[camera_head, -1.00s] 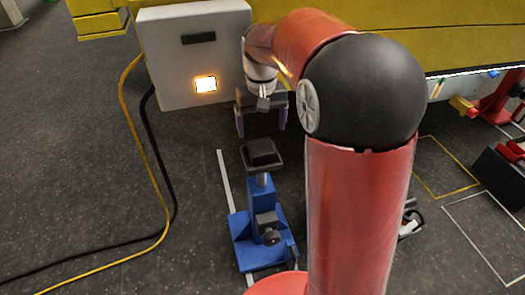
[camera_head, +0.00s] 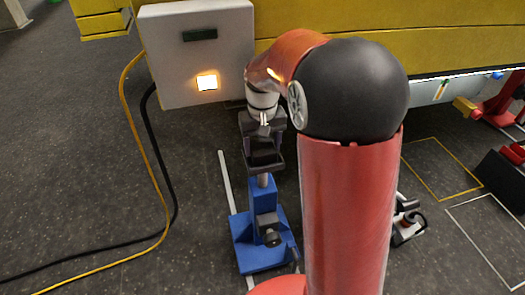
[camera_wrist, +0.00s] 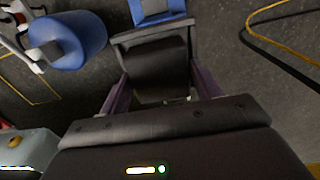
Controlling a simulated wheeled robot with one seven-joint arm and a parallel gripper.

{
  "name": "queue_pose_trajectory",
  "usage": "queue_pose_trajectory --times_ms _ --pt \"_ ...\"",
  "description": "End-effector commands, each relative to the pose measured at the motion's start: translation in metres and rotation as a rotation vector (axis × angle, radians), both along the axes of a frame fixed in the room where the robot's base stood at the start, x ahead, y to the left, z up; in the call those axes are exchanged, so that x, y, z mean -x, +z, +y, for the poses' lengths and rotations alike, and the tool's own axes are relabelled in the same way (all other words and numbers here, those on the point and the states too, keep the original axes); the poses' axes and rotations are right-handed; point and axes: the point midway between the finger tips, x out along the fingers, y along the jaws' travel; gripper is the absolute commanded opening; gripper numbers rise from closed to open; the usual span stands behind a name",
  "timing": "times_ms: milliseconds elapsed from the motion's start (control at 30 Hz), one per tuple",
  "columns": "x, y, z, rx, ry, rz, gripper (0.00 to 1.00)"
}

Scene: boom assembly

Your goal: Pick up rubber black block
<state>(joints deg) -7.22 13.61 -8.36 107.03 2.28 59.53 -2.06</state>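The black rubber block (camera_wrist: 157,62) sits on the dark tray-like top of a blue stand (camera_head: 258,232). In the head view the block (camera_head: 263,158) shows just below my gripper (camera_head: 263,146). In the wrist view my gripper (camera_wrist: 160,72) points at the block, with one purple finger on each side of it. The fingers look open, and no clear grip on the block shows. Whether the fingertips touch its sides cannot be told. In the head view the fingers are hard to make out against the block.
A grey box (camera_head: 197,55) with a lit window stands behind the stand, against a yellow beam (camera_head: 440,35). Yellow and black cables (camera_head: 155,190) run along the floor at left. Outlined floor areas and red and black equipment (camera_head: 500,110) lie at right.

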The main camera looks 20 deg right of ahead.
Motion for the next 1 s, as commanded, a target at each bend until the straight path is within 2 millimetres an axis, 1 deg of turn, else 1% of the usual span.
queue_pose_trajectory --times_ms 33,200,233,467,567,667,767,867,967,1000 --pt "0.000 0.000 0.000 0.000 0.000 0.000 0.57" --pt "0.000 0.000 0.000 0.000 0.000 0.000 0.35" --pt "0.000 0.001 0.000 0.000 0.000 -0.001 0.33" --pt "0.000 0.001 0.000 0.000 0.000 -0.001 0.33" --pt "0.000 0.005 0.000 0.000 0.000 -0.002 0.33" --pt "-0.001 0.013 0.000 0.000 0.000 -0.004 0.33" --pt "-0.001 0.028 0.000 0.000 0.000 -0.004 0.33" --pt "-0.001 0.050 0.000 0.000 0.000 -0.006 0.33" --pt "-0.001 0.079 0.000 0.000 0.000 -0.008 0.33" --pt "-0.001 0.093 0.000 0.000 0.000 -0.008 0.33"
